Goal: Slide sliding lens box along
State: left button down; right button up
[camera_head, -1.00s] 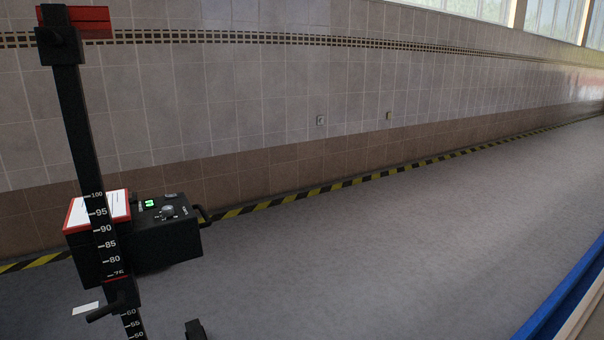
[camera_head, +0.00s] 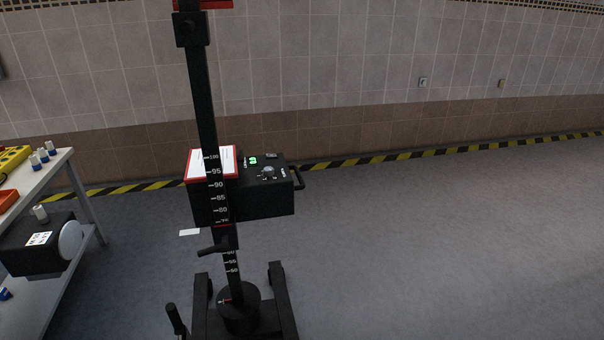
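The lens box (camera_head: 265,204) is a black box with a red-edged white sheet on top, a green display, a knob and a handle (camera_head: 299,180) on its right side. It sits on a black upright post (camera_head: 203,100) with a white number scale, at about the 75 mark. A small lever (camera_head: 218,246) sticks out from the post just below the box. The post stands on a black base (camera_head: 240,313) on the floor. Neither of my grippers shows in the head view.
A table with a lower shelf (camera_head: 75,250) stands at the left, holding orange and yellow items, small blue-and-white pieces and a black device with a white disc (camera_head: 70,240). A tiled wall (camera_head: 330,60) with a yellow-black floor stripe runs behind. The grey floor at right is clear.

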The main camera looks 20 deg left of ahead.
aim_at(253, 195)
jog(key=i+u, duration=0.1)
jog(key=u, duration=0.25)
jog(key=i+l+u, duration=0.1)
jog(key=u, duration=0.25)
jog(key=i+l+u, duration=0.1)
jog(key=u, duration=0.25)
jog(key=i+l+u, duration=0.1)
jog(key=l, duration=0.25)
jog(key=i+l+u, duration=0.1)
jog(key=l, duration=0.25)
jog(key=i+l+u, duration=0.1)
jog(key=i+l, duration=0.25)
jog(key=l, duration=0.4)
jog(key=i+l+u, duration=0.15)
jog(key=l, duration=0.2)
jog(key=i+l, duration=0.15)
jog(key=i, duration=0.15)
jog(key=i+l, duration=0.15)
jog(key=i, duration=0.2)
